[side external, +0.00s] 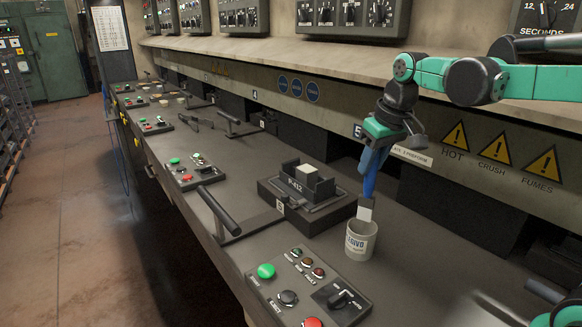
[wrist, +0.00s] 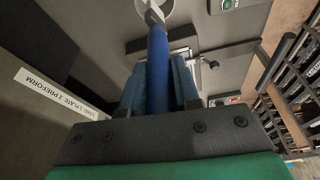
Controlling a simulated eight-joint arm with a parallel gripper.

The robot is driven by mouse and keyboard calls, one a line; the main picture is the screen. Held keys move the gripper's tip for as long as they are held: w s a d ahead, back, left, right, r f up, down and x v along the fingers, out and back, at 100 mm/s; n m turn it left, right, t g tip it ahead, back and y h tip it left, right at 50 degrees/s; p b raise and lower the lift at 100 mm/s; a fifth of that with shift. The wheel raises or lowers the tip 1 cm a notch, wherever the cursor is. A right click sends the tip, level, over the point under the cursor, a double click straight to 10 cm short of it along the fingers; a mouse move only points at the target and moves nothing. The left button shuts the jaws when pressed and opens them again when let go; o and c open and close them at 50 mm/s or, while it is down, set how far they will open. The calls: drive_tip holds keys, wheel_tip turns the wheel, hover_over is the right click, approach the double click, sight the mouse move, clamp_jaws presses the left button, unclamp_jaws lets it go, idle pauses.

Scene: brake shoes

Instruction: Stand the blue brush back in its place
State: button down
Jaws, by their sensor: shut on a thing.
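The blue brush (side external: 370,186) hangs nearly upright from my gripper (side external: 373,160), handle up and pale end down. My gripper is shut on its handle. The handle also runs up the wrist view (wrist: 157,62) between my blue fingers (wrist: 158,90). A white mug with lettering (side external: 361,243) stands on the bench directly below. The brush's pale lower end is at the mug's mouth and overlaps its rim. I cannot tell how far inside it reaches. The mug's rim shows partly at the top of the wrist view (wrist: 172,10).
A dark fixture marked P-412 (side external: 305,190), holding a pale block, sits left of the mug. A control panel with buttons (side external: 308,288) is in front. A black bar handle (side external: 218,210) stands farther left. The bench right of the mug (side external: 430,255) is clear.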

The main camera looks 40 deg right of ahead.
sight(365, 195)
drive_tip(key=shift+f, duration=2.55)
unclamp_jaws()
drive_tip(key=shift+r, duration=4.55)
